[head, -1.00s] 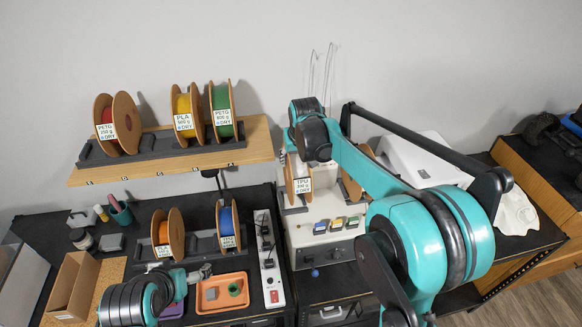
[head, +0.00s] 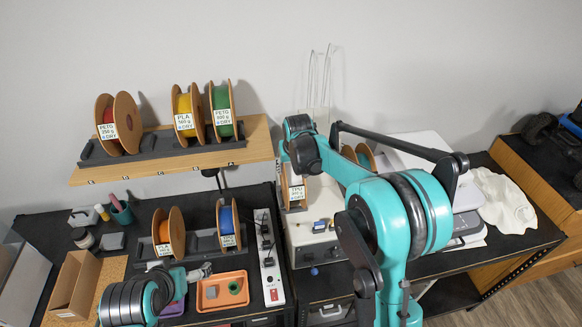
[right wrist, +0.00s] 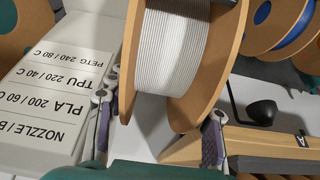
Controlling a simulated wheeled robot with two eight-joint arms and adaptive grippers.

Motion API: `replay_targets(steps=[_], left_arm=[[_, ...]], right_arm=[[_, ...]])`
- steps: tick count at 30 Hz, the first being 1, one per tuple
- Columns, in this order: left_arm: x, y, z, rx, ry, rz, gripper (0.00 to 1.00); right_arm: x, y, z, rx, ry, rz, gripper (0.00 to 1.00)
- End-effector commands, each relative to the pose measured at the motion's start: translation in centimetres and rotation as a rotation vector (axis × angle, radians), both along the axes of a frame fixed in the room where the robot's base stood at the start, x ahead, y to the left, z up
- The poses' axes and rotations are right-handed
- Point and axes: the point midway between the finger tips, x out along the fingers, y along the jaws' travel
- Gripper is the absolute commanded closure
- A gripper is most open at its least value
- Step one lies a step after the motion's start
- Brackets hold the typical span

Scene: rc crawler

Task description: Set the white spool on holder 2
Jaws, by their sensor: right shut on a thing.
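The white spool (right wrist: 172,50) fills the middle of the right wrist view, white filament between two brown flanges. My right gripper (right wrist: 164,98) is shut on it, one finger at each flange. In the head view a spool with a TPU label (head: 297,192) shows under the end of my right arm, which covers much of it. Numbered holders are on the grey rack (head: 155,143) of the wooden shelf (head: 257,140); the small marks on the shelf edge are too small to read. The rack has a bare stretch between the red and yellow spools.
On the shelf stand a red spool (head: 117,124), a yellow spool (head: 187,112) and a green spool (head: 223,110). Below are an orange spool (head: 168,232), a blue spool (head: 228,224), an orange tray (head: 222,291) and a power strip (head: 268,262).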

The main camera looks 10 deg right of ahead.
Motion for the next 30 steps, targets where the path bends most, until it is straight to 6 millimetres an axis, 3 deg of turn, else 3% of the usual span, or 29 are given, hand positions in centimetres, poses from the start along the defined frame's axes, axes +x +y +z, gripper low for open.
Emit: replay_targets(steps=[2, 3, 5, 17, 20, 30], left_arm=[[0.0, 0.0, -0.4, 0.0, 0.0, 0.0, 0.07], [0.0, 0.0, -0.3, 0.0, 0.0, 0.0, 0.07], [0.0, 0.0, -0.2, 0.0, 0.0, 0.0, 0.07], [0.0, 0.0, 0.4, 0.0, 0.0, 0.0, 0.07], [0.0, 0.0, 0.3, 0.0, 0.0, 0.0, 0.07], [0.0, 0.0, -0.1, 0.0, 0.0, 0.0, 0.07]], right_arm=[[0.0, 0.0, -0.4, 0.0, -0.001, 0.0, 1.0], [0.0, 0.0, -0.3, 0.0, 0.0, 0.0, 0.41], [0.0, 0.0, -0.3, 0.0, 0.0, 0.0, 0.28], [0.0, 0.0, 0.4, 0.0, 0.0, 0.0, 0.28], [-0.4, 0.0, 1.5, 0.0, 0.0, 0.0, 0.28], [-3.4, 0.0, 8.4, 0.0, 0.0, 0.0, 0.28]])
